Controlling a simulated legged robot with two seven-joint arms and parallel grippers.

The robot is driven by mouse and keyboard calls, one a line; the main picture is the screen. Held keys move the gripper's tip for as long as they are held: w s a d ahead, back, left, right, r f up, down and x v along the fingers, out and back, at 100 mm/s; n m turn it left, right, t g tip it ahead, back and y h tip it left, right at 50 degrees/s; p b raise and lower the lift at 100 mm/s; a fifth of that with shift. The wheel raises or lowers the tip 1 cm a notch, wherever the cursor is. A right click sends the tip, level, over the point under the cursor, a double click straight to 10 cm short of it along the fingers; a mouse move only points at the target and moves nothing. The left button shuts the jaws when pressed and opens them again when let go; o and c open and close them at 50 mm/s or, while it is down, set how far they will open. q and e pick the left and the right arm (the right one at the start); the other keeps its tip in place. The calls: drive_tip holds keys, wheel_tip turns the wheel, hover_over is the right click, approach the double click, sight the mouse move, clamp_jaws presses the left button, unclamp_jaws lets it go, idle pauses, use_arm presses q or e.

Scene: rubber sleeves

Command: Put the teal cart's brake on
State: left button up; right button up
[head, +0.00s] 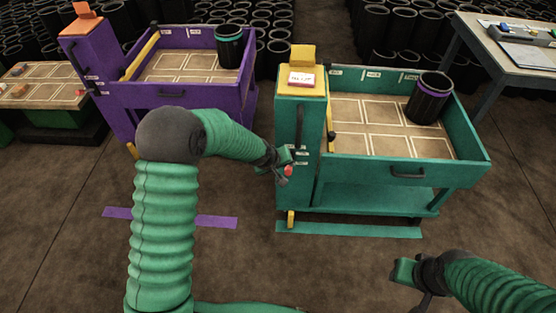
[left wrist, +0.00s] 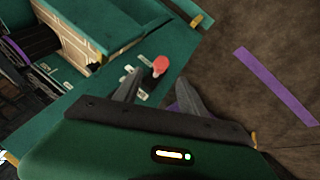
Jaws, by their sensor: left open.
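The teal cart (head: 455,152) stands right of centre in the head view, with a tall teal post (head: 292,200) at its left end. A red knob (head: 288,170) shows at the post's left side, and it also shows in the left wrist view (left wrist: 160,65). My left gripper (head: 284,160) is beside the post, close to the knob. In the left wrist view its open fingers (left wrist: 157,92) point toward the red knob, with nothing gripped. A yellow pedal-like piece (head: 291,219) is at the post's foot. My right gripper (head: 415,283) is low at the right, away from the cart; its jaws are unclear.
A purple cart (head: 188,98) stands at the left with an orange block (head: 85,10) on its post. A dark bin (head: 430,97) sits in the teal cart's tray. Teal tape (head: 350,229) and purple tape (head: 218,222) mark the floor. Tables stand at both sides.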

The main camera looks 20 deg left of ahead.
use_arm(q)
drive_tip(key=v, duration=0.5)
drive_tip(key=shift+s+r+p, duration=0.15)
drive_tip(key=shift+p, duration=0.15)
drive_tip(key=s+r+m+g+y, duration=0.1)
drive_tip(key=s+r+m+g, duration=0.15)
drive_tip(key=s, duration=0.85)
drive_tip(key=s+r+m+g, duration=0.1)
drive_tip(key=s+m, duration=0.3)
drive_tip(key=s, duration=0.7)
drive_tip(key=w+p+v, duration=0.1)
drive_tip(key=p+v, duration=1.2)
drive_tip(key=shift+w+d+r+m, duration=0.2)
drive_tip(key=shift+w+d+m, duration=0.15)
drive_tip(key=shift+d, duration=0.2)
